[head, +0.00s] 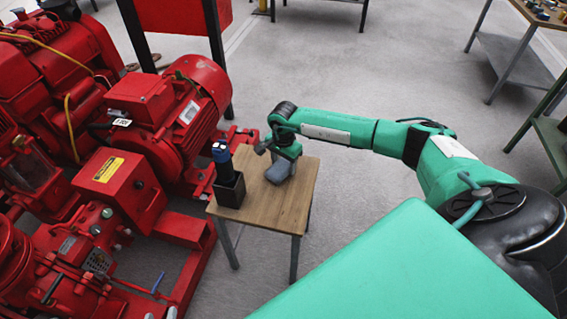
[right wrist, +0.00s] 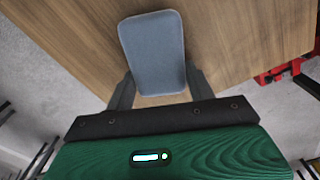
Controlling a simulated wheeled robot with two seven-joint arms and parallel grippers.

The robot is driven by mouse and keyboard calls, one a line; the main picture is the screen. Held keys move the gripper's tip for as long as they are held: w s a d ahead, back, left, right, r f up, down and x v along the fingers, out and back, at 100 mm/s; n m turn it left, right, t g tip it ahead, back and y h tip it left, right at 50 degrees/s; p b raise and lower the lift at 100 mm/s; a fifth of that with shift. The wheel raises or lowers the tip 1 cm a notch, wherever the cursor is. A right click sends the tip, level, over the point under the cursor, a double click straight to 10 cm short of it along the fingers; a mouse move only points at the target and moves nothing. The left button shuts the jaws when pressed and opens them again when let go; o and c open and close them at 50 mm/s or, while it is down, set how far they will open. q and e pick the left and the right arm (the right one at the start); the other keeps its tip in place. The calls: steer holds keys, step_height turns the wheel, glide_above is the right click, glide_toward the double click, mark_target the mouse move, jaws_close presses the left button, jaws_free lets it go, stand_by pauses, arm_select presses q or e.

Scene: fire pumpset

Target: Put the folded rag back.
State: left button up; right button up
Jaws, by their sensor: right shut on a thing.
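The folded rag (right wrist: 152,52) is a flat, blue-grey pad with rounded corners. In the right wrist view it lies between the two fingers of my right gripper (right wrist: 160,82), which is shut on it. In the head view the rag (head: 277,172) shows under my right gripper (head: 284,160), over the small wooden table (head: 270,217). I cannot tell whether the rag touches the tabletop or is held just above it. My left gripper is not in view.
A dark open box (head: 230,193) holding a dark blue-topped item (head: 221,157) stands on the table's left side. The red pumpset (head: 150,115) is close on the left. The table's front right part is bare. Workbenches (head: 515,60) stand at the upper right.

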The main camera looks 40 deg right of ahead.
mark_target(284, 163)
steer(key=shift+f, duration=0.15)
steer(key=o, duration=0.8)
arm_select(q)
steer(key=shift+d, duration=0.15)
arm_select(e)
steer(key=shift+r, duration=0.2)
arm_select(q)
steer(key=a+g+p, duration=0.1)
steer(key=a+g+y, duration=0.1)
steer(key=a, duration=0.1)
steer(key=shift+s+a+f+y+p, duration=0.2)
steer(key=shift+s+y+p, duration=0.1)
steer(key=shift+s+p, duration=0.1)
arm_select(e)
step_height(284, 163, up, 12)
